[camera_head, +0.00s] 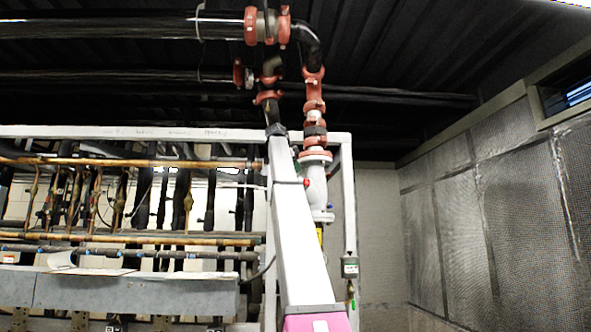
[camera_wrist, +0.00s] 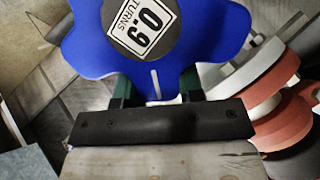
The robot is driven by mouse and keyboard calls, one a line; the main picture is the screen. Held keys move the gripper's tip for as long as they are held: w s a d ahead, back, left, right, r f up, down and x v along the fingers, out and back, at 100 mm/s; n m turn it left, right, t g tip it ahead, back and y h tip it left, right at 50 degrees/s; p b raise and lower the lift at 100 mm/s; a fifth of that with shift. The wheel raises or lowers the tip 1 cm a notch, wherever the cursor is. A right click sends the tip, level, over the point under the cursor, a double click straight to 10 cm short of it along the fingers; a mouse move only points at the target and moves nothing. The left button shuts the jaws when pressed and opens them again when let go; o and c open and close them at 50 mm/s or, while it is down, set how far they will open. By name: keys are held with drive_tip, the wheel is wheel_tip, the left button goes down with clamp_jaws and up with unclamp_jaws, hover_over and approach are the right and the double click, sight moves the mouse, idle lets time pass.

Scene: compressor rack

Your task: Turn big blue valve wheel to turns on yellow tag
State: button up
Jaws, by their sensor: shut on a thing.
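The big blue valve wheel (camera_wrist: 85,45) fills the top of the wrist view, with its lobed rim towards me. A dark round hub carries a white label (camera_wrist: 143,27) with "TURNS" and a number that looks like 0.9; the label is tilted, so the reading is uncertain. My gripper (camera_wrist: 156,88) is shut on the wheel's near rim, its dark green fingers either side of a slotted lobe. In the head view the wheel and gripper cannot be made out. A small yellow patch (camera_head: 319,234) shows below the white valve body (camera_head: 318,185); I cannot read it or tell whether it is the tag.
Red-orange flanges (camera_wrist: 272,85) and pale pipework stand close at the gripper's right. A pipe rack (camera_head: 130,240) with copper and black pipes fills the left of the head view. A mesh-covered wall (camera_head: 495,220) stands at right. Dark pipes run overhead.

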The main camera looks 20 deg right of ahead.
drive_tip(key=w+n, duration=0.1)
drive_tip(key=r+n+g, duration=0.1)
drive_tip(key=n, duration=0.1)
drive_tip(key=shift+w+d, duration=0.1)
drive_tip(key=shift+w, duration=0.25)
drive_tip(key=n, duration=0.1)
drive_tip(key=w+n+g, duration=0.1)
drive_tip(key=n, duration=0.1)
drive_tip(key=shift+w+r, duration=0.15)
drive_tip(key=shift+w, duration=0.15)
drive_tip(key=w+n, duration=0.1)
drive_tip(key=n, duration=0.1)
drive_tip(key=n+g, duration=0.1)
drive_tip(key=n, duration=0.1)
drive_tip(key=shift+w+a, duration=0.35)
drive_tip(key=shift+w, duration=0.05)
drive_tip(key=shift+w+a+f+n+g+h, duration=0.15)
drive_tip(key=shift+w+f+n+g+h, duration=0.1)
drive_tip(key=shift+n, duration=0.45)
drive_tip(key=shift+w+a+f+n+g+h, duration=0.15)
drive_tip(key=shift+w+n, duration=0.1)
drive_tip(key=shift+n, duration=0.45)
drive_tip(key=o, duration=0.7)
drive_tip(key=shift+c, duration=0.2)
